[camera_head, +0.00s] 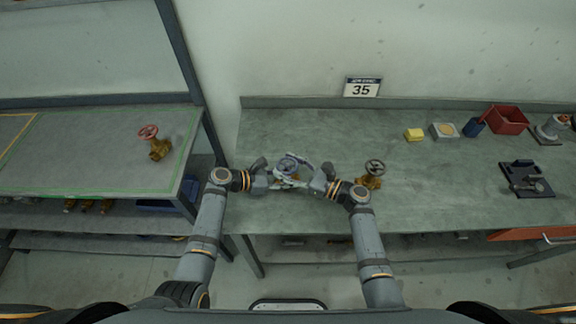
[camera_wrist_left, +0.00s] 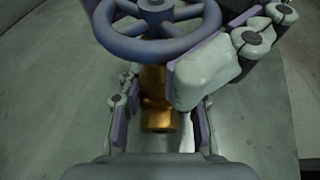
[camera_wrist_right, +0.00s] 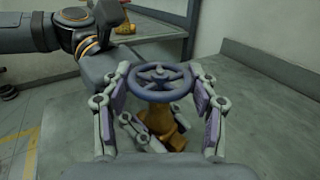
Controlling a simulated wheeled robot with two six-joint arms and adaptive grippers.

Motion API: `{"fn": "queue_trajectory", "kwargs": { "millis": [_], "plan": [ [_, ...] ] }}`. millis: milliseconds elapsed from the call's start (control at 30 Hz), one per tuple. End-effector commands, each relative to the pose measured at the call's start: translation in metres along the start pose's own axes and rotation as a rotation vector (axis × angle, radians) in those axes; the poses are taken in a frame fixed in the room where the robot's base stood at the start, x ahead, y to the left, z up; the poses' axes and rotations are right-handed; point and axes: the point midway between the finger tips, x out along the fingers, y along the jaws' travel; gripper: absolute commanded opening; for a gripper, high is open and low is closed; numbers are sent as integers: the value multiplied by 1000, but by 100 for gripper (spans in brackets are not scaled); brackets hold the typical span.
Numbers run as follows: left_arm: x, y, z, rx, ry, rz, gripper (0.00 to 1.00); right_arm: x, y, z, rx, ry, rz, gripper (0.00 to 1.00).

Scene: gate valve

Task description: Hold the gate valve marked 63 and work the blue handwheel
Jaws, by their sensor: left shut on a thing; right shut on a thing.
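The gate valve stands upright on the bench, with a brass body (camera_wrist_left: 157,112) and a blue handwheel (camera_head: 288,164) on top. The handwheel also shows in the right wrist view (camera_wrist_right: 160,83). My left gripper (camera_wrist_left: 160,128) is shut on the brass body, low under the wheel, with a finger on each side. My right gripper (camera_wrist_right: 161,95) is shut on the handwheel, its fingers at opposite sides of the rim. In the head view the grippers hide most of the body. No 63 mark is readable on the valve.
A brass valve with a dark wheel (camera_head: 374,167) stands just right of my right gripper. A red-wheeled valve (camera_head: 149,132) is on the left table. A sign reading 35 (camera_head: 362,87) is at the back.

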Motion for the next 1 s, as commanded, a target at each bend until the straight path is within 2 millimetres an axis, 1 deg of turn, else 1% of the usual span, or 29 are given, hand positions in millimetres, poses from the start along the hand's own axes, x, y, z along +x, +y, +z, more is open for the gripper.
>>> {"fn": "queue_trajectory", "kwargs": {
  "millis": [33,133,400,433,600,900,1000],
  "plan": [
    [1,-1,0,-1,-1,-2,0,0,3,0,3,-2,-38,28],
    [1,-1,0,-1,-2,-2,0,0,1,0,2,-1,-92,28],
    [1,-1,1,-1,-3,-2,0,0,0,0,1,0,-100,28],
    [1,-1,1,-1,-3,-2,0,0,0,0,1,0,-100,62],
    [1,-1,1,-1,-2,-2,0,0,0,0,1,0,-100,83],
    [0,0,0,-1,-1,-1,0,-1,0,0,0,1,-99,83],
    [0,0,0,-1,-1,-1,0,-9,1,-1,-1,3,-100,83]
  ]
}}
